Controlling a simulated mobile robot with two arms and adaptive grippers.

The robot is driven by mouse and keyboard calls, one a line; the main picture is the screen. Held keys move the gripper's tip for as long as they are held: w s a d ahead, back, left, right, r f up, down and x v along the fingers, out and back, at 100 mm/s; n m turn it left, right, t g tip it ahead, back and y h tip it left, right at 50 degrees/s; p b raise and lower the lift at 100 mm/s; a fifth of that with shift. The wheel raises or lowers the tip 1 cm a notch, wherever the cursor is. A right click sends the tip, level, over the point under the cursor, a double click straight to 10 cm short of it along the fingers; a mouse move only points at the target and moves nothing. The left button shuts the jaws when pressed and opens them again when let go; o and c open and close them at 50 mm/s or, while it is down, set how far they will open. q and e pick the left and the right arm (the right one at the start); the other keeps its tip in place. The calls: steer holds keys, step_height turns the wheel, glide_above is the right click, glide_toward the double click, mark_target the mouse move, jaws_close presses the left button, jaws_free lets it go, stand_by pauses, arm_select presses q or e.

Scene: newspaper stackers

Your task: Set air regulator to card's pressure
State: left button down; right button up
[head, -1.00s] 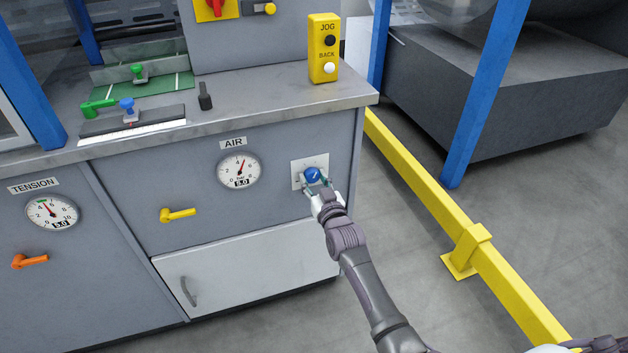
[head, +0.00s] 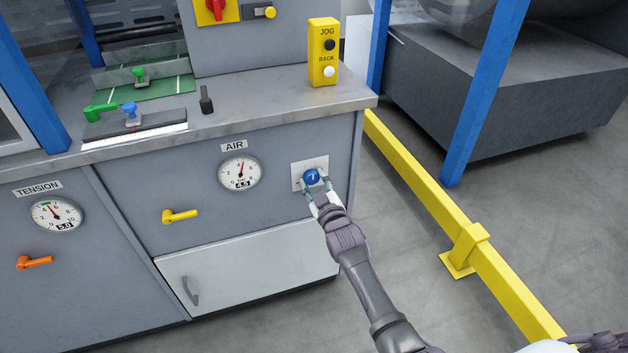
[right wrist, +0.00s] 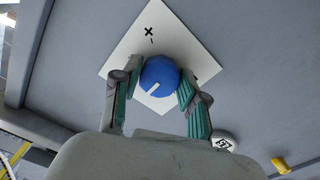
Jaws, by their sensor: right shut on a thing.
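The blue air regulator knob (head: 311,176) sits on a pale square plate (head: 323,163) on the grey cabinet front. My right gripper (head: 315,192) is shut on the knob. In the right wrist view the fingers (right wrist: 155,88) hold the blue knob (right wrist: 158,72) from both sides, and a white mark shows on its face. The air gauge (head: 239,173) is left of the knob, under the AIR label (head: 234,146); its digital readout appears to read 4.5, with the red needle pointing up between 4 and 6. No pressure card can be made out. My left gripper is not in view.
A yellow lever (head: 179,215) is below the gauge. The tension gauge (head: 56,215) and an orange lever (head: 34,262) are at the left. A yellow floor rail (head: 430,205) runs at the right.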

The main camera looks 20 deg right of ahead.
steer(key=shift+n, duration=0.5)
steer(key=o, duration=1.1)
steer(key=shift+o, duration=0.2)
steer(key=shift+s, duration=0.2)
steer(key=s, duration=1.1)
steer(key=shift+s+d, duration=0.2)
steer(key=shift+s, duration=0.15)
